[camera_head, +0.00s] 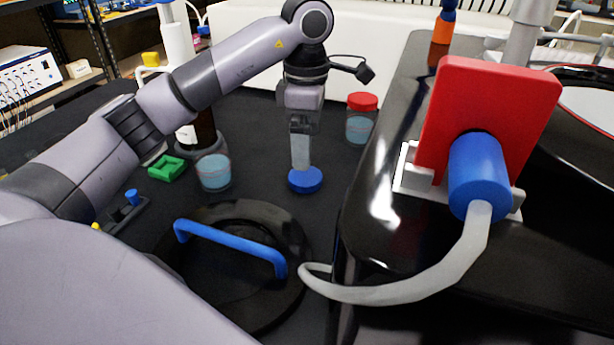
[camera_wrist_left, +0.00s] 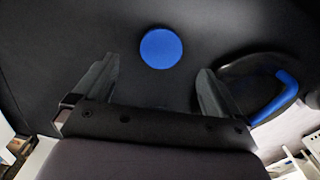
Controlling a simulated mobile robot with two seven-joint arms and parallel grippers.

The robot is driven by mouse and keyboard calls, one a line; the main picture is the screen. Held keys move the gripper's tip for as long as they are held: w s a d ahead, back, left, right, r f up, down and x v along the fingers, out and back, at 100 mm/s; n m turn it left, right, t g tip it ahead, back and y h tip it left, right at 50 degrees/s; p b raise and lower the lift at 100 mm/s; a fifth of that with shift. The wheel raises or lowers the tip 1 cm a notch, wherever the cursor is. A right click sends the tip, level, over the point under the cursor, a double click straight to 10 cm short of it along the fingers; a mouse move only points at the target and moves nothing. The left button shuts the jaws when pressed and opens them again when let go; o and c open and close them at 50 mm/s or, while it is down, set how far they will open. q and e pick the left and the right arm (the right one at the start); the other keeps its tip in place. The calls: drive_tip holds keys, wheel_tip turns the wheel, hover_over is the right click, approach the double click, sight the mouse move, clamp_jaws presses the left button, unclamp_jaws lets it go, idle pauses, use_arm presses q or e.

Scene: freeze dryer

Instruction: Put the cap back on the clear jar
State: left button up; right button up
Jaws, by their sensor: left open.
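The blue cap (camera_head: 305,181) lies on the dark table surface in the head view. The clear jar (camera_head: 214,173) stands to its left, uncapped, with light blue contents. My left gripper (camera_head: 301,160) points down just over the cap, and its fingers overlap the cap's back edge in the head view. In the left wrist view the gripper (camera_wrist_left: 158,72) is open and empty. There the cap (camera_wrist_left: 161,48) shows beyond the fingertips, roughly centred between them. The exact height above the cap is hard to tell. My right gripper is not in view.
A red-capped jar (camera_head: 361,119) stands behind and right of the cap. A round black lid with a blue handle (camera_head: 228,246) lies in front. A green block (camera_head: 167,168) is left of the clear jar. A black machine (camera_head: 385,205) bounds the right side.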

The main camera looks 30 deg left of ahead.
sight(308, 176)
use_arm(q)
drive_tip(key=shift+f, duration=0.8)
wheel_tip(308, 176, down, 5)
drive_tip(key=shift+d+f+b, duration=0.1)
drive_tip(key=shift+f+b, duration=0.05)
drive_tip(key=shift+b, duration=0.3)
drive_tip(key=c, duration=1.1)
